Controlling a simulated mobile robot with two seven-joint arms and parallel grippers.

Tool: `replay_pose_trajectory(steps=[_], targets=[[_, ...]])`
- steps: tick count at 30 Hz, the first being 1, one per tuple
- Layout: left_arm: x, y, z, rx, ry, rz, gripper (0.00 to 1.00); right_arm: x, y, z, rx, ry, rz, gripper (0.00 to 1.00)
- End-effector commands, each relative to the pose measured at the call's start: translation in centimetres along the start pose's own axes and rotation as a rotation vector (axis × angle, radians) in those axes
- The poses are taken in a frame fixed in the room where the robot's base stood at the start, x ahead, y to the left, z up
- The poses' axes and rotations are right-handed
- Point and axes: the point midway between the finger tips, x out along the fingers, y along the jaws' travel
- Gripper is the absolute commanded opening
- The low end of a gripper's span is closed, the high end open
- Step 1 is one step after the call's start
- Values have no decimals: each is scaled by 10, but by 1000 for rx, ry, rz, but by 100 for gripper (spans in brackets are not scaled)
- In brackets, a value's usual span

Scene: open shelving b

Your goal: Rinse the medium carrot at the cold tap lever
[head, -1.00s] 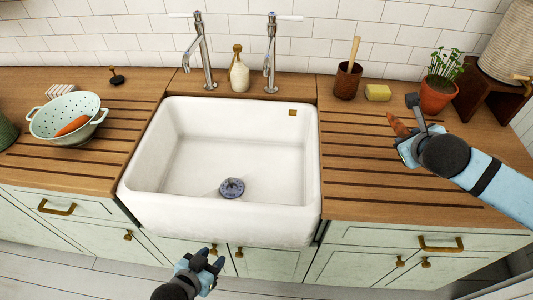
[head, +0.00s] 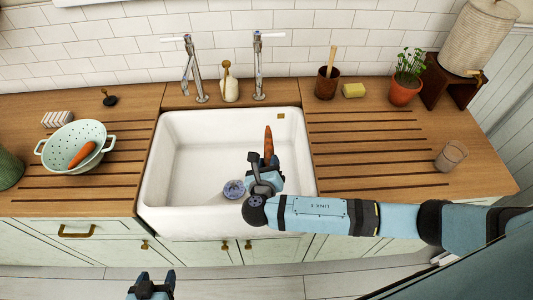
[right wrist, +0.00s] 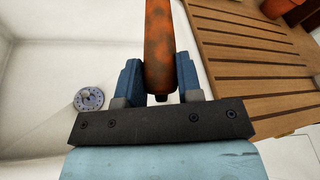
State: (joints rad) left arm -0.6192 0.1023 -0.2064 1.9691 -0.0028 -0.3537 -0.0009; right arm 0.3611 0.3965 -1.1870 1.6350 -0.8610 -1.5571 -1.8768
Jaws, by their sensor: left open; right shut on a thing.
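A carrot (head: 268,144), orange with dark brown patches, stands roughly upright in my right gripper (head: 265,172). That gripper is shut on its lower end, over the right part of the white sink (head: 180,180). In the right wrist view the carrot (right wrist: 159,40) sits between the two blue fingers (right wrist: 158,80). Two metal taps stand behind the sink, a left one (head: 195,70) and a right one (head: 259,70), each with a white lever; I cannot tell which is cold. My left gripper (head: 151,278) is open and empty, low in front of the cabinets.
A pale colander (head: 95,163) with another carrot (head: 82,154) is on the left counter. A soap bottle (head: 230,88) stands between the taps. A brown cup (head: 326,84), yellow sponge (head: 353,90), potted plant (head: 404,88) and glass (head: 451,155) are on the right counter.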

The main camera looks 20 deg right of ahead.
Motion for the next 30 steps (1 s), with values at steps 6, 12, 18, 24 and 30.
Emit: replay_pose_trajectory(steps=[6, 12, 18, 24, 30], targets=[[1, -3, 9, 0, -17, -5, 63, -5, 3, -2, 8, -14, -17, 0], [7, -4, 19, 16, -14, -2, 63, 8, 8, -2, 9, -14, -16, 0], [12, -3, 24, 43, 4, 13, 63, 28, 14, 1, 8, -14, -17, 0], [21, -2, 40, 44, -3, 20, 63, 46, 20, 4, 7, -14, -16, 0], [34, 2, 55, 41, -8, 31, 63, 66, 26, 7, 8, -14, -16, 0]])
